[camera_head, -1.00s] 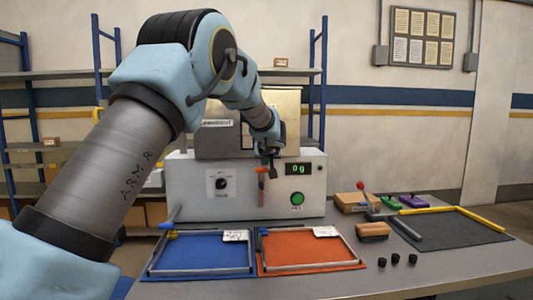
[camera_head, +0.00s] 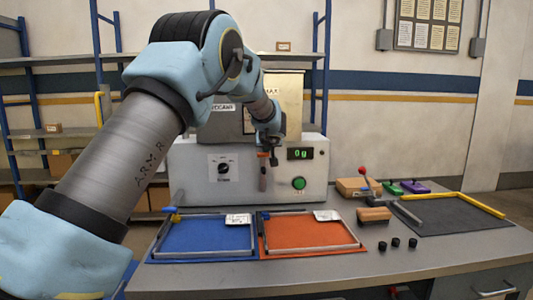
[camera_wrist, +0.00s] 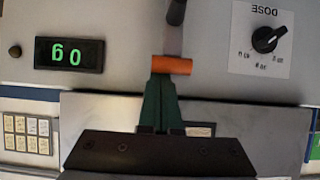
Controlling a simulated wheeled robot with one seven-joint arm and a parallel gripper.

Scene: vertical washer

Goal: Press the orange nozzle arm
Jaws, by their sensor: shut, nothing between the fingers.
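The orange nozzle arm (camera_head: 262,155) sticks out from the front of the grey machine (camera_head: 210,190), left of the green display. In the wrist view it is a short orange bar (camera_wrist: 172,65) across the picture, just past my fingertips, with a dark rod above it. My gripper (camera_head: 272,158) is in front of the machine beside the nozzle arm. In the wrist view its green fingers (camera_wrist: 160,92) are together and empty, with their tips right at the orange bar. I cannot tell whether they touch it.
The machine carries a green-lit display (camera_head: 300,154), a green button (camera_head: 299,183) and a dose knob (camera_head: 223,168). A blue mat (camera_head: 205,235) and an orange mat (camera_head: 305,233) with frames lie before it. Small black pieces (camera_head: 396,242) and a wooden block (camera_head: 374,214) are to the right.

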